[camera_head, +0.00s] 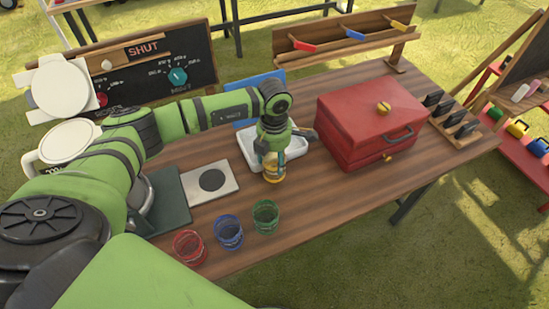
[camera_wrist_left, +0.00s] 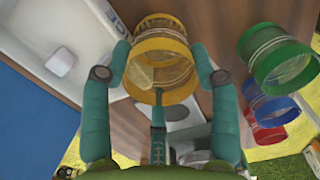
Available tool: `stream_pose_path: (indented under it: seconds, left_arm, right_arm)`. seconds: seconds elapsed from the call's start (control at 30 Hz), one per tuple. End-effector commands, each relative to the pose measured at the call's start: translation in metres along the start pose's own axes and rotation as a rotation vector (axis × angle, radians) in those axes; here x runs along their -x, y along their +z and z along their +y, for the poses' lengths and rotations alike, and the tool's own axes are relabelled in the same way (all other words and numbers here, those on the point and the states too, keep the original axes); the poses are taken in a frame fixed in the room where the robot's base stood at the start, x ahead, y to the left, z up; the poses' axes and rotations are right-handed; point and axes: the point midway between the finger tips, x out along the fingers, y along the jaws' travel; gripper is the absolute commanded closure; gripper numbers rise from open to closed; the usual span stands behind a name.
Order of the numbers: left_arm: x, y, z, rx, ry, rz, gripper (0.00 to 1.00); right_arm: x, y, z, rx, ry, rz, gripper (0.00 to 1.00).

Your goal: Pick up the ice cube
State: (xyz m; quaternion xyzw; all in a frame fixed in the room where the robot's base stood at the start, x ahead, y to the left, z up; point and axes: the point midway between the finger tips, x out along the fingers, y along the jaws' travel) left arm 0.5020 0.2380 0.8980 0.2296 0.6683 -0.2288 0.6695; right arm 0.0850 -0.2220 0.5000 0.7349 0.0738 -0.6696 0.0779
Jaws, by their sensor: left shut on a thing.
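A small whitish ice cube (camera_wrist_left: 62,62) lies in the white tray (camera_wrist_left: 95,35) at the upper left of the left wrist view. In the head view the tray (camera_head: 247,153) sits mid-table, partly hidden by my left gripper, and I cannot make out the cube there. My left gripper (camera_head: 273,158) is shut on a yellow glass (camera_head: 274,172), beside the tray's front edge. In the left wrist view its fingers press on both sides of the glass (camera_wrist_left: 160,40). A pale patch shows inside the glass; I cannot tell what it is. My right gripper is not in view.
Red (camera_head: 189,247), blue (camera_head: 229,232) and green (camera_head: 265,216) glasses stand along the table's front edge. A red box (camera_head: 365,125) stands right of the tray. A pale plate with a dark disc (camera_head: 211,182) lies left of the yellow glass. Bare wood is free front right.

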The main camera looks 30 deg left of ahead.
Motion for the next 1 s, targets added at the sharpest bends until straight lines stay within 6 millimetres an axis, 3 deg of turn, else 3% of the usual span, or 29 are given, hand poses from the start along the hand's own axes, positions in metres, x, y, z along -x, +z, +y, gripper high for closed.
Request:
stream_pose_path:
  seconds: [0.2,0.53,0.57,0.6,1.0]
  left_arm:
    - [-0.020,0.000,-0.001,0.000,-0.001,-0.001,0.72]
    - [-0.025,0.001,-0.001,0.000,0.000,-0.001,0.72]
    - [-0.024,0.001,-0.001,0.000,0.000,-0.001,0.31]
    - [-0.023,0.001,-0.001,0.000,0.000,-0.001,0.16]
    - [-0.020,0.001,0.000,0.001,0.000,-0.001,0.16]
  right_arm:
    - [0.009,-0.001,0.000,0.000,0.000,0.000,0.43]
    - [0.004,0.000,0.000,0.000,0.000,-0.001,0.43]
    - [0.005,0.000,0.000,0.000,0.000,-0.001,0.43]
    - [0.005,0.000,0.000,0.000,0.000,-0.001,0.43]
    - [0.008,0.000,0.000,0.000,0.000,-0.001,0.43]
